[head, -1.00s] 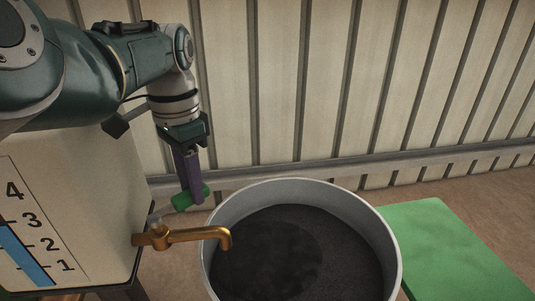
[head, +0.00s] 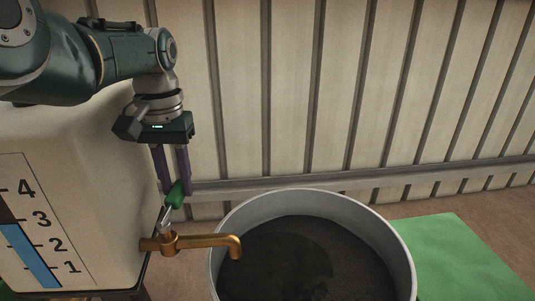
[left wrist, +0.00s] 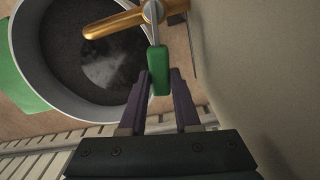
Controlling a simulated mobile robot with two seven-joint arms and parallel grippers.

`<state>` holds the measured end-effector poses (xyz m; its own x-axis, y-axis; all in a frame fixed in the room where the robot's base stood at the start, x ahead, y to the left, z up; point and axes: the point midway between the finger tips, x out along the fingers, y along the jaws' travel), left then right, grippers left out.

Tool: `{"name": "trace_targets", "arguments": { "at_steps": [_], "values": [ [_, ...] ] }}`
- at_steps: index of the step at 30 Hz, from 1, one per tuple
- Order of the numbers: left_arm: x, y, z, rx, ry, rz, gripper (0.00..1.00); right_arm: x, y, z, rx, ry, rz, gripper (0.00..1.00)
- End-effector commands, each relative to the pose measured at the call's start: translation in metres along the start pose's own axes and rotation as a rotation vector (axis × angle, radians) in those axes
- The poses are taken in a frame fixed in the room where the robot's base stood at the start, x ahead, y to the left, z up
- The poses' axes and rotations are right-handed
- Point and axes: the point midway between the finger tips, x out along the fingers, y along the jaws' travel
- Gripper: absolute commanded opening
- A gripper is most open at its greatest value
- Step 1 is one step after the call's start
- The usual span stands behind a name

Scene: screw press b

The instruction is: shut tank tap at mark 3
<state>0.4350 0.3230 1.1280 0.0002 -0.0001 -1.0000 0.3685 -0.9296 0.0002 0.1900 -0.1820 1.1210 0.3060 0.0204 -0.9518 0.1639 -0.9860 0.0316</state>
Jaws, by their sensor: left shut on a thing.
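The cream tank (head: 75,150) stands at the left with a scale numbered 1 to 4. The blue level column (head: 30,258) on its scale tops out close to mark 3. A brass tap (head: 200,242) sticks out from the tank, its spout over a basin. The tap's green handle (head: 175,194) stands up on a metal stem above the tap body. My left gripper (head: 176,191) points down, its purple fingers on either side of the handle and shut on it. The left wrist view shows the green handle (left wrist: 159,72) between the fingertips (left wrist: 159,78). My right gripper is out of view.
A large grey basin (head: 405,262) with a dark inside stands under the spout. I see no stream at the spout. A green mat (head: 465,255) lies right of it. A ribbed wall (head: 340,90) with a rail (head: 400,178) runs behind.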

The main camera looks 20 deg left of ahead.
Motion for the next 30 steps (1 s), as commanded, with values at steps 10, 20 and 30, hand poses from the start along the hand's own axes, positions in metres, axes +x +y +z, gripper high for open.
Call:
{"name": "trace_targets", "arguments": {
  "at_steps": [10, 20, 30],
  "values": [
    [-0.0002, -0.0046, 0.0003, -0.056, -0.001, -0.001, 0.00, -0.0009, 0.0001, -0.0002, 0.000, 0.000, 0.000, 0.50],
    [-0.0001, -0.0045, 0.0003, -0.056, -0.001, -0.001, 0.00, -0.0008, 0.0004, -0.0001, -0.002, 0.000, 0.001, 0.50],
    [0.0000, -0.0042, 0.0002, -0.056, 0.000, 0.000, 0.61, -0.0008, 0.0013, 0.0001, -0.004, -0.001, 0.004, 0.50]
  ]
}}
